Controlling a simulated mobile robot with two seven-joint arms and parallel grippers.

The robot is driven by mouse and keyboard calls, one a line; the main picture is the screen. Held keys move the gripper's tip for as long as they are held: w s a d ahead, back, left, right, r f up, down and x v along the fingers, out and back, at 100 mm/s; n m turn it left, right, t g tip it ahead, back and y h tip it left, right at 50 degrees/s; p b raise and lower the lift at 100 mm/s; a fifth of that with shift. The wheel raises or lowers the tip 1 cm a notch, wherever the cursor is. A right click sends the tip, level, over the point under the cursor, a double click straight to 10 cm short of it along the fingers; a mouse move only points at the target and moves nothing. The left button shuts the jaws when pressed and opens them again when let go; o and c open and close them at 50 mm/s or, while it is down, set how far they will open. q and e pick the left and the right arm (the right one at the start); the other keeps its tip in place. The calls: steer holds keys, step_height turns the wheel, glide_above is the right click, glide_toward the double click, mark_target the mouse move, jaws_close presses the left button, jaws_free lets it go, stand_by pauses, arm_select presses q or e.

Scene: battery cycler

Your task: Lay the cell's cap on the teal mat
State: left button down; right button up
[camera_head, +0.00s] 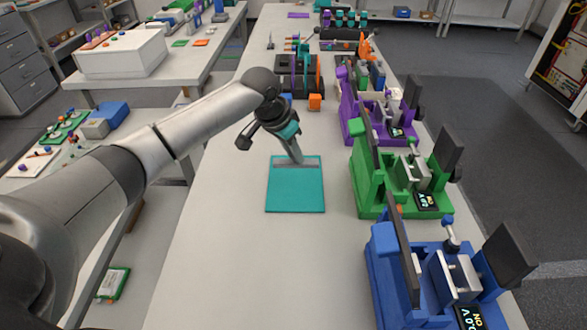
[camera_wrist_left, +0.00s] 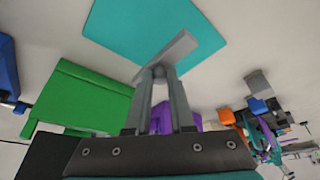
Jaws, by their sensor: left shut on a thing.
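The teal mat (camera_head: 295,192) lies flat on the long white table in the head view; it also shows at the top of the left wrist view (camera_wrist_left: 135,25). My left gripper (camera_head: 297,158) points down over the mat's far end. In the left wrist view its two fingers (camera_wrist_left: 158,80) are shut on the knob of a grey bar-shaped cap (camera_wrist_left: 178,50). The cap (camera_head: 308,163) lies crosswise over the mat's far part, within its edges in the head view. I cannot tell whether it touches the mat. My right gripper is not in view.
Green (camera_head: 368,190), blue (camera_head: 385,265) and purple (camera_head: 352,112) cycler stations line the table's right side. An orange block (camera_head: 315,102) and a dark rack (camera_head: 300,78) stand beyond the mat. The table in front of the mat is clear.

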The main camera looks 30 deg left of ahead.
mark_target(291, 164)
arm_select(q)
step_height(291, 164, down, 5)
steer(key=shift+r+b, duration=0.1)
steer(key=shift+b, duration=0.25)
steer(key=c, duration=0.8)
jaws_free()
steer(key=p+v, duration=0.2)
steer(key=v, duration=1)
steer(key=shift+w, duration=0.1)
